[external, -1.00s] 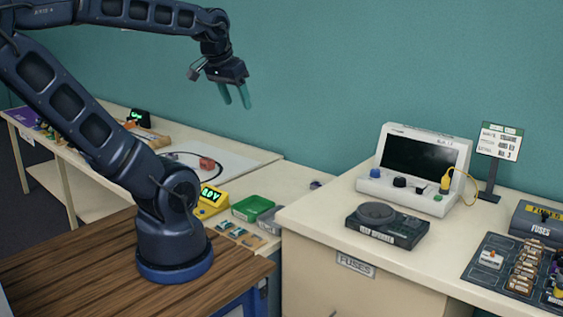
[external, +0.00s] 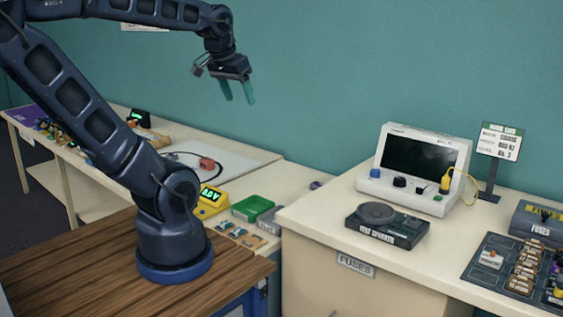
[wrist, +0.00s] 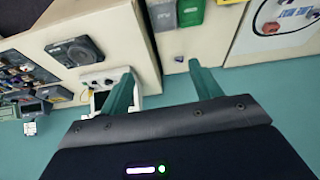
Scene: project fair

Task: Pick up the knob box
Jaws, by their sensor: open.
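No thing here is plainly labelled as the knob box. A small pale box with a red-orange knob (external: 491,259) sits on the dark panel at the right. A larger white console (external: 412,191) with a dark screen and several knobs stands on the right-hand counter. The console also shows in the wrist view (wrist: 105,77), partly hidden behind a finger. My gripper (external: 238,92) is open and empty, high above the tables and left of both. Its two green fingers stand apart in the wrist view (wrist: 163,85).
A dark speaker unit (external: 387,226) lies in front of the console. A sign on a post (external: 498,143) and a fuse box (external: 541,221) stand to the right. Green (external: 252,206) and grey trays lie on the lower table. The air around my gripper is clear.

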